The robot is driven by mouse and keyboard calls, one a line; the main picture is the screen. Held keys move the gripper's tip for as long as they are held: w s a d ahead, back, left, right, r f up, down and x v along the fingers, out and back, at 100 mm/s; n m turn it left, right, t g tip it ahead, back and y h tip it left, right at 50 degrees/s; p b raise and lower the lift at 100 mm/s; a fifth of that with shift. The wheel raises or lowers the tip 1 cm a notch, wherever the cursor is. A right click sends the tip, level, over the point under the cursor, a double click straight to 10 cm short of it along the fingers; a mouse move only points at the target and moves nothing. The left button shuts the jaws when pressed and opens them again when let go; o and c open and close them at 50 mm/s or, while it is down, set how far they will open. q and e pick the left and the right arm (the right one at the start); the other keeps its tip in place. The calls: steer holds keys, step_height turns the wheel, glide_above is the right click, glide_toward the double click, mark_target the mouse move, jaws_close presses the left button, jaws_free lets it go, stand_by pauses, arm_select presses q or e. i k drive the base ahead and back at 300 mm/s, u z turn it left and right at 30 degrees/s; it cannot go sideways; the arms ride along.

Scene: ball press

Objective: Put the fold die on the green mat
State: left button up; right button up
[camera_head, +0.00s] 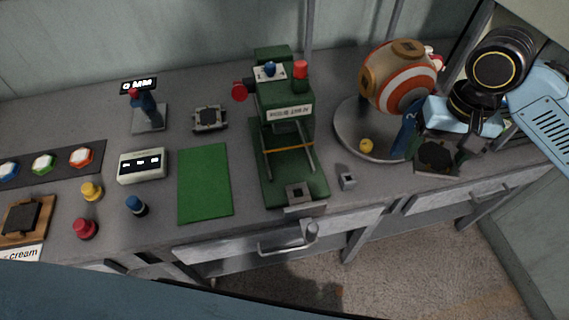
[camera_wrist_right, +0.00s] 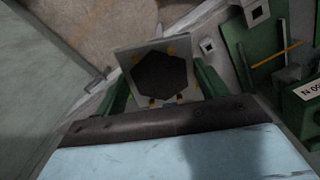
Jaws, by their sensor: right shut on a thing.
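The green mat (camera_head: 205,183) lies flat and bare on the counter, left of the green press (camera_head: 284,125). My right gripper (camera_head: 448,140) is at the right, over the counter's front edge. It is shut on a square plate with a dark hexagonal face (camera_head: 435,156), which I take to be the fold die. The plate also shows between the green fingers in the right wrist view (camera_wrist_right: 160,78). The plate is apart from the mat, with the press between them. My left gripper is not in view.
A striped ball (camera_head: 401,78) sits on a round grey tray (camera_head: 349,135) beside my right arm. A small grey block (camera_head: 347,181) stands right of the press. A grey die-like piece (camera_head: 210,118) lies behind the mat. A white display box (camera_head: 142,165) and coloured knobs stand left.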

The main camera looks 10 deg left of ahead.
mark_target(204, 179)
steer(key=z, duration=1)
steer(key=k, duration=1)
steer(key=u, duration=1.75)
steer(key=i, duration=1)
steer(key=z, duration=0.05)
